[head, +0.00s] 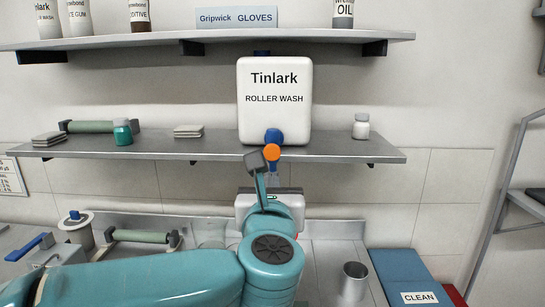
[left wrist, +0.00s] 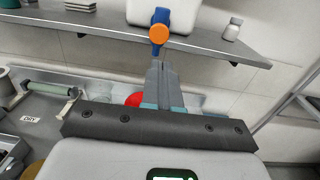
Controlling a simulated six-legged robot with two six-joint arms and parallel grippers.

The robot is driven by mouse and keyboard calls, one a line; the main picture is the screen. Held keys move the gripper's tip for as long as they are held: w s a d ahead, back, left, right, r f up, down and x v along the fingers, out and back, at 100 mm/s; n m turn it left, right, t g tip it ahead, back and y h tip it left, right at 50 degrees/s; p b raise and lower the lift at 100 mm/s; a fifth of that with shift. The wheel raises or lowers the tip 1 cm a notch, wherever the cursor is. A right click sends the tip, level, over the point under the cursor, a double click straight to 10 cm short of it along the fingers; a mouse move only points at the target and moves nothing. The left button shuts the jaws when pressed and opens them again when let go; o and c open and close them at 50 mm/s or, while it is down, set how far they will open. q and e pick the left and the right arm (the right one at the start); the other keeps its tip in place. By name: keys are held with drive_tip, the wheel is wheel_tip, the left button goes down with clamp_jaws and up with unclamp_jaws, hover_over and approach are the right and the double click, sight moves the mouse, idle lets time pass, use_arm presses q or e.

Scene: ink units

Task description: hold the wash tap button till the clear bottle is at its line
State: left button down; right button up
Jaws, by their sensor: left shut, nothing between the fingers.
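The white Tinlark roller wash jug (head: 274,112) stands on the middle shelf, with a blue tap (head: 273,136) and an orange button (head: 272,152) at its front. The button also shows in the left wrist view (left wrist: 159,34). My left gripper (head: 253,158) is shut and empty, its tips just below and beside the button in the head view; contact cannot be told. In the left wrist view the gripper (left wrist: 160,68) points up toward the button. A clear vessel (head: 210,232) stands on the bench, partly behind my left arm; its line and level cannot be made out. My right gripper is out of view.
The middle shelf (head: 190,149) also holds a teal-filled jar (head: 122,132) and a small white jar (head: 361,126). A roller (head: 143,236) and a metal cup (head: 353,282) are on the bench. A blue CLEAN stack (head: 405,275) is at right.

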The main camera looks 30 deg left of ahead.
sight(271, 150)
use_arm(q)
drive_tip(key=p+x, duration=0.3)
drive_tip(key=x, duration=0.8)
drive_tip(key=shift+w+a+p, duration=0.25)
drive_tip(key=shift+w+p, duration=0.05)
drive_tip(key=shift+p, duration=0.05)
drive_tip(key=shift+w, duration=0.1)
drive_tip(key=shift+w+a+f+b, duration=0.1)
drive_tip(key=shift+w+a+b, duration=0.2)
drive_tip(key=shift+b, duration=0.15)
drive_tip(key=shift+w+a, duration=0.1)
drive_tip(key=shift+w, duration=0.2)
drive_tip(key=shift+s+r, duration=0.1)
drive_tip(key=shift+r, duration=0.25)
drive_tip(key=shift+a+r, duration=0.1)
drive_tip(key=shift+r, duration=0.05)
idle(5.2)
